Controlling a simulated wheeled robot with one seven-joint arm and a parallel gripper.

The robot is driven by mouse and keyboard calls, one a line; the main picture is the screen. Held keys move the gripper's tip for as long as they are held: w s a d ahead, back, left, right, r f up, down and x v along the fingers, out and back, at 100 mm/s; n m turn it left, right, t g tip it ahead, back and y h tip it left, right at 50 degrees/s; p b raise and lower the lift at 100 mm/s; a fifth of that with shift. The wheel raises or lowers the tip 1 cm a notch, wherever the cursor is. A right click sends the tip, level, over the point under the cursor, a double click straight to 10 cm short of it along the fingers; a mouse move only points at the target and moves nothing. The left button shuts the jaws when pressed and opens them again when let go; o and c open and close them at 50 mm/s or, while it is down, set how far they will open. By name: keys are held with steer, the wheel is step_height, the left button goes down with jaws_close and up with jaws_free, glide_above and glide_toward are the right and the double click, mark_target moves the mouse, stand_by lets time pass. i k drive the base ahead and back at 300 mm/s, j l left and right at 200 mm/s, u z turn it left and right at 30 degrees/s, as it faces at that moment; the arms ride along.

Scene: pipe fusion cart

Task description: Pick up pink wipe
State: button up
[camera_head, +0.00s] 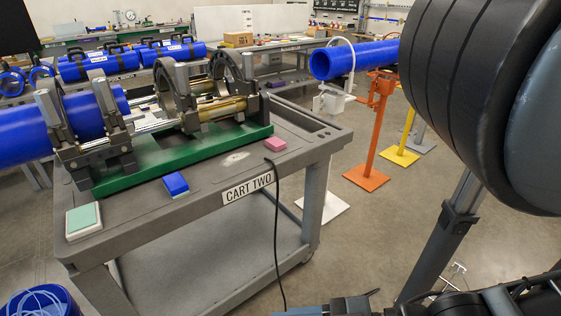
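The pink wipe (275,144) is a small flat pink block. It lies on the grey top of the cart (232,190), near the front edge and toward the right end, just above and right of the "CART TWO" label. It lies apart from the green base of the fusion machine and nothing covers it. I cannot make out my gripper's fingers in this view. My large dark arm link fills the upper right, well to the right of the wipe.
A blue block (175,185) and a green-topped pad (83,219) lie left on the cart's front edge. The fusion machine (185,160) with clamps stands behind. A dark cable hangs over the front edge beside the wipe. Orange (372,135) and yellow pipe stands are right; open floor lies between.

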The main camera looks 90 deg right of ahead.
mark_target(275, 144)
steer(key=z, duration=1.85)
